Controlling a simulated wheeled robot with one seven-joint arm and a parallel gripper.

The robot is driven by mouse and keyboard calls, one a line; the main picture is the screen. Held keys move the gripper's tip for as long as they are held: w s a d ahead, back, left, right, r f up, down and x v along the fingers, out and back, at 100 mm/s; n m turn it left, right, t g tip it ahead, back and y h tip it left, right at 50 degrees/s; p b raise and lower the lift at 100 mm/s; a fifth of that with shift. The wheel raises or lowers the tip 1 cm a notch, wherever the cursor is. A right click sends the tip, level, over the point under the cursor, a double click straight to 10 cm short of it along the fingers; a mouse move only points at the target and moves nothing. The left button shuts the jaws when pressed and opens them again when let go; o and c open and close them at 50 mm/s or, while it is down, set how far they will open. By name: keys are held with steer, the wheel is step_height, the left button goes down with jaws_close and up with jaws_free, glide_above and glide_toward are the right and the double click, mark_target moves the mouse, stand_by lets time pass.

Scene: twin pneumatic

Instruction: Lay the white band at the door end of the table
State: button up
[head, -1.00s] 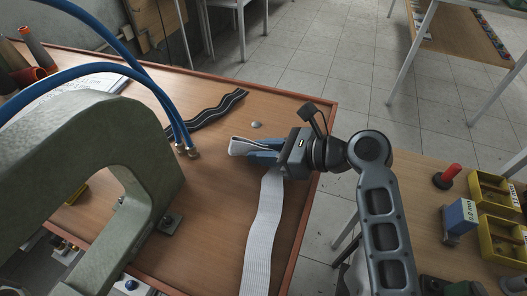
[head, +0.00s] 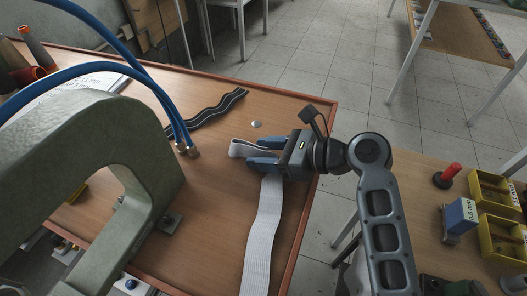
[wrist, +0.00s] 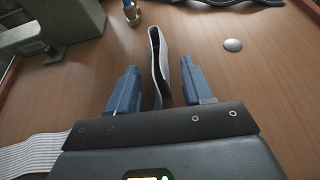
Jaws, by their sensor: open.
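The white band (head: 262,235) lies along the right part of the wooden table (head: 215,200), and its far end is folded into a loop beyond my gripper. My gripper (head: 256,156) is open, low over the table near its right edge. In the wrist view the band's folded end (wrist: 160,65) stands on edge between the two blue fingers (wrist: 157,80), apart from both. The band also comes out at the left of the gripper body in the wrist view. The gripper hides the band's middle stretch.
A green press frame (head: 85,150) with blue hoses (head: 150,85) fills the left. A black wavy strip (head: 212,112) and a small metal disc (head: 256,124) lie beyond the band. A side table with yellow bins (head: 490,190) stands right. Bare tabletop lies left of the band.

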steer(key=v, duration=1.1)
steer(key=shift+s+d+r, duration=0.1)
steer(key=shift+d, duration=0.3)
